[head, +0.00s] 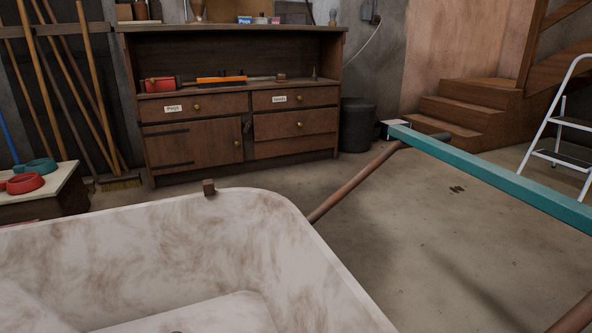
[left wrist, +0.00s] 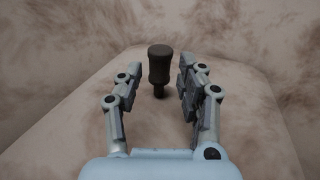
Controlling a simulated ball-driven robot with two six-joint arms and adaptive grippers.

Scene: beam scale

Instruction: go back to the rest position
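My left gripper (left wrist: 159,70) shows in the left wrist view with its two fingers apart. A dark knob-headed peg (left wrist: 160,62) appears between the fingertips, with gaps on both sides. I cannot tell whether it is level with the fingers or beyond them. Behind it is a mottled whitish-brown surface like that of the tub (head: 150,250) in the head view. No gripper shows in the head view, and my right gripper is out of sight.
A teal beam (head: 500,182) crosses the right side, with a brown bar (head: 355,182) below its far end. A wooden cabinet (head: 240,120), steps (head: 450,110) and a ladder (head: 560,125) stand behind. Open floor lies between.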

